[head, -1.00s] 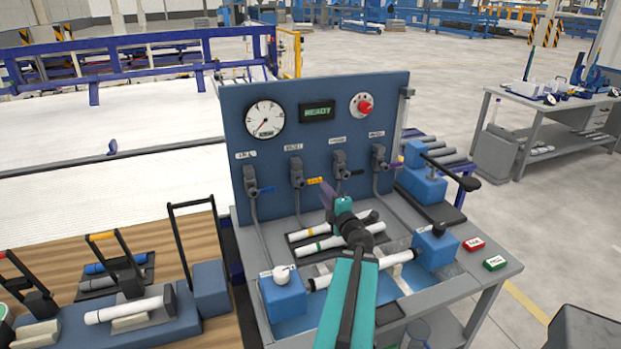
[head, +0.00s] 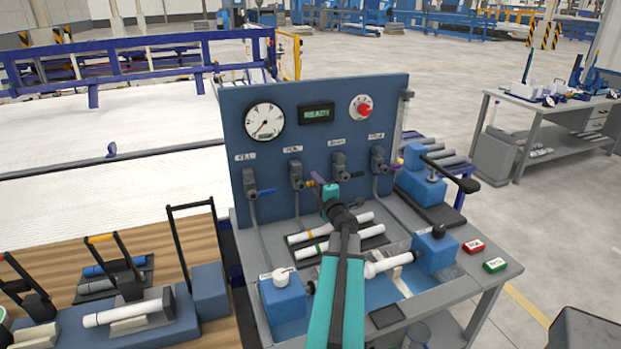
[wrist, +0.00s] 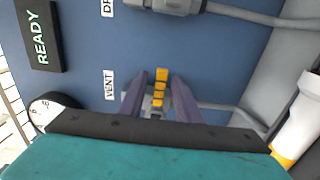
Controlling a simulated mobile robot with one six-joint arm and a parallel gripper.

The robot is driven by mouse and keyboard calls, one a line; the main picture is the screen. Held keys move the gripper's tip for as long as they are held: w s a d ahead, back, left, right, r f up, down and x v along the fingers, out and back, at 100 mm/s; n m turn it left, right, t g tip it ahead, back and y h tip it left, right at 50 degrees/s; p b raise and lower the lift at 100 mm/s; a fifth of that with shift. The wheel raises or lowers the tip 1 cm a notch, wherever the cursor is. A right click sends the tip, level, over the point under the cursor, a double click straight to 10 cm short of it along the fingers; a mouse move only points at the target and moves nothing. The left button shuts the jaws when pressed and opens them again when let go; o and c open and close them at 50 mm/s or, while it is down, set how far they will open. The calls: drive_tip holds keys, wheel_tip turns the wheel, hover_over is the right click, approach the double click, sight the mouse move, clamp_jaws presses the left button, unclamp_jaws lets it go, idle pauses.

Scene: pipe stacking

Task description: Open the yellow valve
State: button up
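The yellow valve (head: 297,172) is second from the left in the row on the blue panel, and its short yellow handle (head: 309,184) points right. In the wrist view the yellow handle (wrist: 160,90) sits between the two purple fingers, beside the VENT label (wrist: 109,85). My gripper (wrist: 159,84) is open around the handle, with a gap visible on each side. In the head view my gripper (head: 318,179) is at the handle's end, and my wrist partly hides this area.
A blue-handled valve (head: 250,180) is to the left, and other valves (head: 339,166) are to the right. A gauge (head: 264,121), a READY display (head: 316,114) and a red button (head: 361,107) are above. White pipes (head: 330,228) lie on the bench below.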

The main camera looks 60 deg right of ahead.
drive_tip(key=shift+p+x, duration=0.4)
drive_tip(key=shift+x, duration=1.8)
clamp_jaws()
drive_tip(key=shift+a, duration=0.1)
